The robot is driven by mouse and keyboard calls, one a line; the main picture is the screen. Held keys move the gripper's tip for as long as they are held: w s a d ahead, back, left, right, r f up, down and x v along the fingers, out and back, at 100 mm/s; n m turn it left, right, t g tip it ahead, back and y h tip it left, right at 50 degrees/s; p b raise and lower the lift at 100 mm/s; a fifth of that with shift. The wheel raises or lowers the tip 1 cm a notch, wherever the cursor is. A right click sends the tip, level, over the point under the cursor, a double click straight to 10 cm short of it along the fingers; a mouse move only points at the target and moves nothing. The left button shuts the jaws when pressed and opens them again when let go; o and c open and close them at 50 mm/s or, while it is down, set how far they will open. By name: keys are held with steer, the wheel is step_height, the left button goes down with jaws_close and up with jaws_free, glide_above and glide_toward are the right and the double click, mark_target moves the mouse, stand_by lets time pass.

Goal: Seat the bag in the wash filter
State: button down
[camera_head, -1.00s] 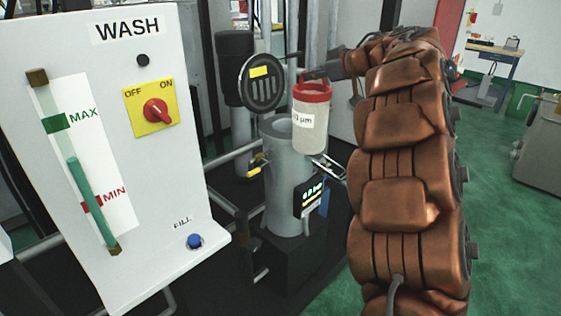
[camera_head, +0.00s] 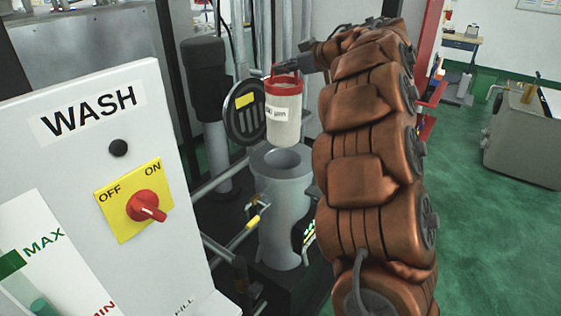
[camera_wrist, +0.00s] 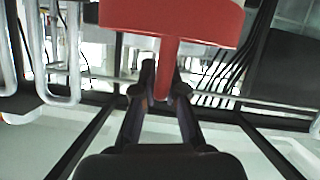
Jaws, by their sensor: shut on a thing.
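The filter bag (camera_head: 284,122) is a pale, upright cylinder with a red rim, a red handle and a white printed label. My gripper (camera_head: 288,67) is shut on the handle at the top. In the wrist view the red rim (camera_wrist: 170,18) fills the upper middle, and its red handle bar (camera_wrist: 168,62) runs down between the fingertips of my gripper (camera_wrist: 162,88). The wash filter (camera_head: 284,200) is a grey upright cylinder with an open round mouth. The bag hangs over the mouth in the picture, its bottom just above it. The filter's dark lid (camera_head: 243,122) stands open behind, at left.
The white WASH panel (camera_head: 90,190), with a red knob (camera_head: 146,206), stands close at the left. A yellow-handled valve (camera_head: 253,222) sits on the filter's left side. A dark motor (camera_head: 204,75) stands behind. Green floor is open at the right.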

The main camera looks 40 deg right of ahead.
step_height(320, 180, down, 26)
steer(key=shift+r, duration=0.25)
stand_by(0.4)
steer(key=shift+a+f, duration=0.1)
steer(key=c, duration=1.2)
jaws_free()
steer(key=shift+c, duration=0.2)
steer(key=b+v, duration=0.1)
steer(key=v, duration=1.1)
